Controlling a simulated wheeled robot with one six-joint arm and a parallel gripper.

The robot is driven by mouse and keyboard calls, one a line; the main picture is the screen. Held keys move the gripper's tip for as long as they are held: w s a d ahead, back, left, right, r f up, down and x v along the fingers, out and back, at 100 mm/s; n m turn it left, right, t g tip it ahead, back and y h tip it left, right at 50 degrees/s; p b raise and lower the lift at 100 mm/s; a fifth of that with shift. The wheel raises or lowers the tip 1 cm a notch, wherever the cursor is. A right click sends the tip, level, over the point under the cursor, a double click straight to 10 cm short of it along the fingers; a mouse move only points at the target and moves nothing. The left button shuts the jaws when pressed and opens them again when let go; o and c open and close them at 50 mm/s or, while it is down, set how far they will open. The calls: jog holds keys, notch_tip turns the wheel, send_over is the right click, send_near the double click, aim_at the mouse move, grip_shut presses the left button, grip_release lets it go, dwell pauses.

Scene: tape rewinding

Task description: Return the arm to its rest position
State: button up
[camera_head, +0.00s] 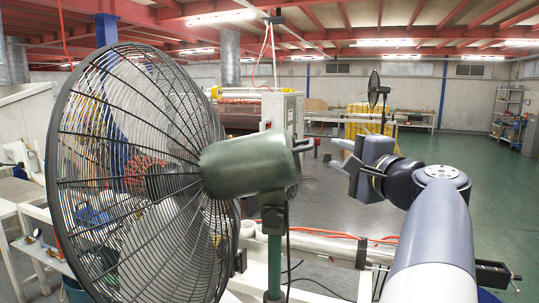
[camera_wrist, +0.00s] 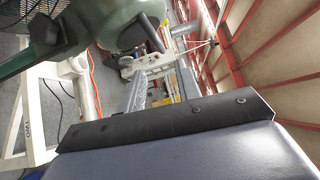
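My arm (camera_head: 437,230) reaches up from the lower right of the head view, with its dark wrist joint bent toward the left. My gripper (camera_head: 333,153) is at the end of it, pointing left toward the fan's green motor housing (camera_head: 245,163). Its two grey fingers are apart, with nothing seen between them. The gripper appears clear of the housing, though depth is hard to judge. In the wrist view the blue-grey gripper body (camera_wrist: 180,150) fills the bottom.
A large fan with a black wire cage (camera_head: 135,165) fills the left, on a green pole (camera_head: 274,265). White pipes and orange cable (camera_head: 330,236) run low behind it. A smaller fan (camera_head: 375,90) stands farther back. Green floor (camera_head: 450,150) is open at the right.

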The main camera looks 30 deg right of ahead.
aim_at(311, 141)
jog(key=shift+w, duration=0.15)
jog(key=w+p, duration=0.1)
jog(key=w, duration=0.2)
jog(key=w+p, duration=0.1)
jog(key=w, duration=0.3)
jog(key=w+p, duration=0.1)
jog(key=w, duration=0.2)
jog(key=shift+w+d+r, duration=0.25)
jog(key=shift+d, duration=0.1)
jog(key=shift+s+d+f, duration=0.55)
jog(key=shift+d+f, duration=0.15)
jog(key=shift+d, duration=0.15)
